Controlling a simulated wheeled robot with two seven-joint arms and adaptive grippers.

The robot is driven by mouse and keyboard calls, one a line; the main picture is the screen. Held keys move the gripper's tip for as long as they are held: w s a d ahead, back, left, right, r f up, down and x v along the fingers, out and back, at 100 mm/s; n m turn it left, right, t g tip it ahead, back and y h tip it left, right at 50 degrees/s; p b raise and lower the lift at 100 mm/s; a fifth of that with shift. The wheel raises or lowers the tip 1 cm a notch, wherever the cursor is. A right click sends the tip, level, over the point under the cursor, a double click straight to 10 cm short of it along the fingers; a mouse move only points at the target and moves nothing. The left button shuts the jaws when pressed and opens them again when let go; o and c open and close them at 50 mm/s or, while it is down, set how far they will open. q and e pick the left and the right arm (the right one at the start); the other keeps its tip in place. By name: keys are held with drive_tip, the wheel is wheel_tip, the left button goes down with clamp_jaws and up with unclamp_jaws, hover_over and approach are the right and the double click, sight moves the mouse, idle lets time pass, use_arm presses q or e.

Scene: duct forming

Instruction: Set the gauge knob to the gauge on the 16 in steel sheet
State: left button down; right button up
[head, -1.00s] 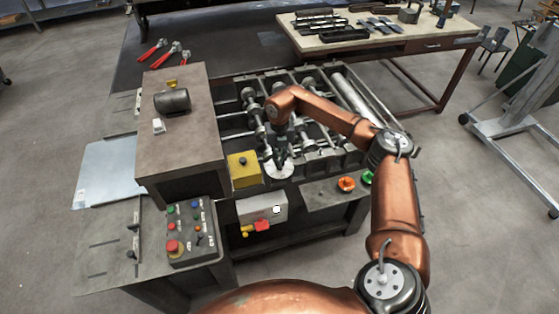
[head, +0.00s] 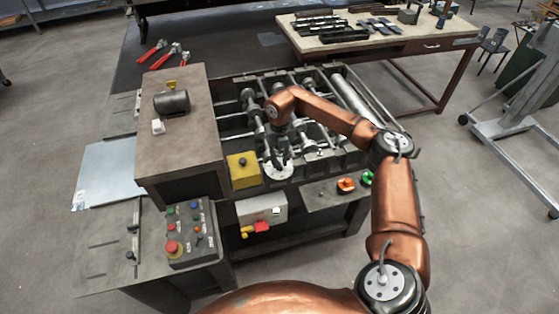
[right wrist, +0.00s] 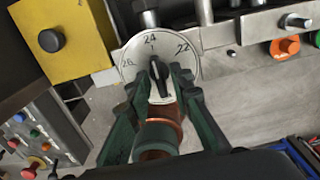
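The gauge dial (head: 279,171) is a white disc on the front of the forming machine. My left gripper is out of view.
A yellow box (head: 243,170) with a black button is just left of the dial. An orange knob (head: 346,184) and a green knob (head: 367,178) are to the right. A control panel (head: 190,232) with a red button stands front left. Rollers lie behind the dial.

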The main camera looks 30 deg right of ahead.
drive_tip(key=shift+o, duration=0.2)
wheel_tip(320, 180, up, 12)
idle(0.6)
idle(0.3)
